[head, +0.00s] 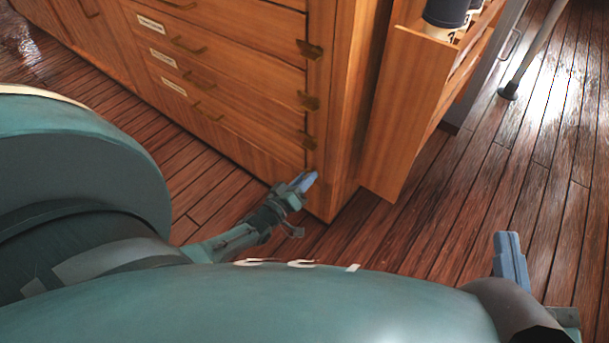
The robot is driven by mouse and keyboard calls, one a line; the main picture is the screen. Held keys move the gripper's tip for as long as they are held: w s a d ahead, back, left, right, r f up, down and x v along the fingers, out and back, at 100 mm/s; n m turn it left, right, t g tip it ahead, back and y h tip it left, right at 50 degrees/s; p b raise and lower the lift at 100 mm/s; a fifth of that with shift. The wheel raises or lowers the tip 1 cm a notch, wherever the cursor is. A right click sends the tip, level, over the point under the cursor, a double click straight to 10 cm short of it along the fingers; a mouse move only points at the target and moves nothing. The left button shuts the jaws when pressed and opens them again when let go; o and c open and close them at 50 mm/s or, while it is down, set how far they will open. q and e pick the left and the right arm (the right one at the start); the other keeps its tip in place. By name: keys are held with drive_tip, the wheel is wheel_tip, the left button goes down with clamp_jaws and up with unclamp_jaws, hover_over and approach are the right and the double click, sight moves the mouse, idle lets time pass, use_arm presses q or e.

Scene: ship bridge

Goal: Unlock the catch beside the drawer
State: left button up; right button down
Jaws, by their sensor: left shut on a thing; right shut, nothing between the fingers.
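A wooden cabinet (230,62) has several drawers with white labels and brass handles. Brass catches sit along its right post beside the drawers: an upper one (309,49), a middle one (307,101) and a lower one (307,140). A further catch (310,171) shows partly at the fingertips of my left gripper (304,182), low on the post near the cabinet's bottom corner. My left gripper is shut on this lowest catch, and its fingers hide most of it. My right gripper (509,258) is shut and empty, above the floor at the right, away from the cabinet.
A wooden panel (410,105) juts out right of the post, with dark cups (446,14) on top behind it. A grey pole (530,55) stands on the floor at the upper right. The plank floor (440,215) is clear between the cabinet and my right gripper.

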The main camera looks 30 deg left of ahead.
use_arm(q)
drive_tip(key=n+b, duration=0.2)
drive_tip(key=n, duration=0.7)
use_arm(e)
drive_tip(key=shift+w+r+n+t+y, duration=0.2)
drive_tip(key=shift+r+n+y, duration=0.15)
drive_tip(key=shift+r, duration=0.2)
drive_tip(key=shift+w+r+n+t+y, duration=0.15)
drive_tip(key=shift+r+n+t+y, duration=0.15)
drive_tip(key=shift+r, duration=0.2)
use_arm(q)
drive_tip(key=shift+n, duration=0.3)
use_arm(e)
drive_tip(key=shift+r, duration=0.15)
use_arm(q)
drive_tip(key=o, duration=1)
